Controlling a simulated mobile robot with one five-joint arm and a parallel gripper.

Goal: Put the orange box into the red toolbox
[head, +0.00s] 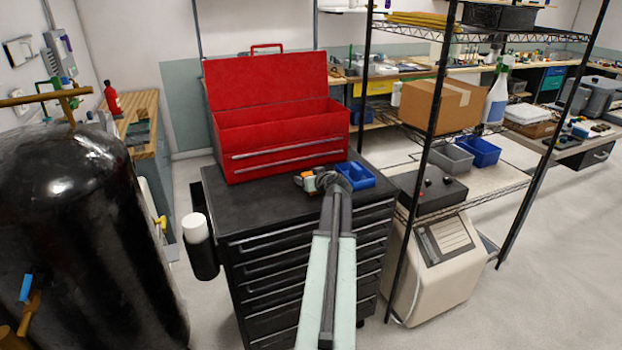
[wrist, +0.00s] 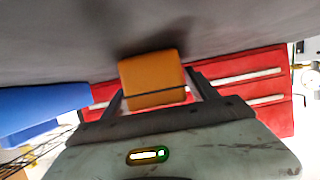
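The small orange box (wrist: 151,75) is close in front of the wrist camera, between my two fingers (wrist: 155,92). The fingers stand apart, one along each side of the box. I cannot tell whether they press on it. In the head view the orange box (head: 309,183) is a small patch on the black tool chest, just left of my gripper (head: 326,182), partly hidden by it. The red toolbox (head: 285,130) stands behind on the chest with its lid up and open. Its front drawers also show in the wrist view (wrist: 268,88).
A blue bin (head: 357,176) sits on the chest top (head: 240,205), right beside my gripper. A wire shelf (head: 480,185) with a cardboard box (head: 440,107) stands to the right. A large black tank (head: 80,230) is at left. The chest top's left front is bare.

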